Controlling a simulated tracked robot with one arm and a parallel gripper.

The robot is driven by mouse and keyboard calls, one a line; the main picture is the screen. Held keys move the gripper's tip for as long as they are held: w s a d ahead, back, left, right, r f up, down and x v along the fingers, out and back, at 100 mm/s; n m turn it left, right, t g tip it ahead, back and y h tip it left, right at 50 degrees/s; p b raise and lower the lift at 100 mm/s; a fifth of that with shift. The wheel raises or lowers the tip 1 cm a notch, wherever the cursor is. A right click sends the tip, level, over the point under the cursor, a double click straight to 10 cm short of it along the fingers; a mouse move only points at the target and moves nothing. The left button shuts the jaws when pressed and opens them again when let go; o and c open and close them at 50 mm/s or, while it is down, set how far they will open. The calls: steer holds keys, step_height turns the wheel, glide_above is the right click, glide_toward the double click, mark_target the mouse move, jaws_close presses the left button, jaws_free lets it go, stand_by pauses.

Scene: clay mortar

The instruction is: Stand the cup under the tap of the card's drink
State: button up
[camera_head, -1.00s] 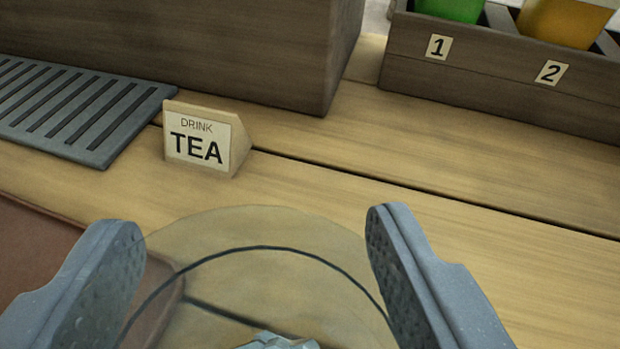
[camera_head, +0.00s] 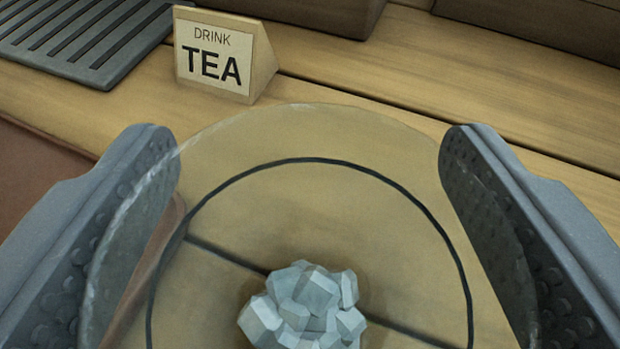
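The clear cup (camera_head: 310,130), with a dark ring line and pale ice-like chunks (camera_head: 305,307) at its bottom, fills the lower middle of the view, seen from above. The fingers of my gripper (camera_head: 310,145) stand on both sides of it, and the rim overlaps their inner faces. Whether the pads press on the cup is unclear. The drink card (camera_head: 215,60) reads "TEA" and stands on the wood just beyond the cup. A grey slatted drip tray (camera_head: 95,62) lies at the upper left. No tap is in view.
A dark wooden box (camera_head: 320,14) stands behind the card, and another dark wooden piece (camera_head: 540,20) is at the upper right. A reddish-brown flat surface (camera_head: 35,190) lies at the left. The wooden counter (camera_head: 480,105) is clear to the right of the card.

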steer(key=shift+o, duration=0.5)
steer(key=shift+r, duration=0.1)
steer(key=shift+s+r, duration=0.1)
steer(key=p+v, duration=0.2)
steer(key=v, duration=0.9)
steer(key=shift+s, duration=0.4)
steer(key=shift+r, duration=0.15)
steer(key=shift+r, duration=0.1)
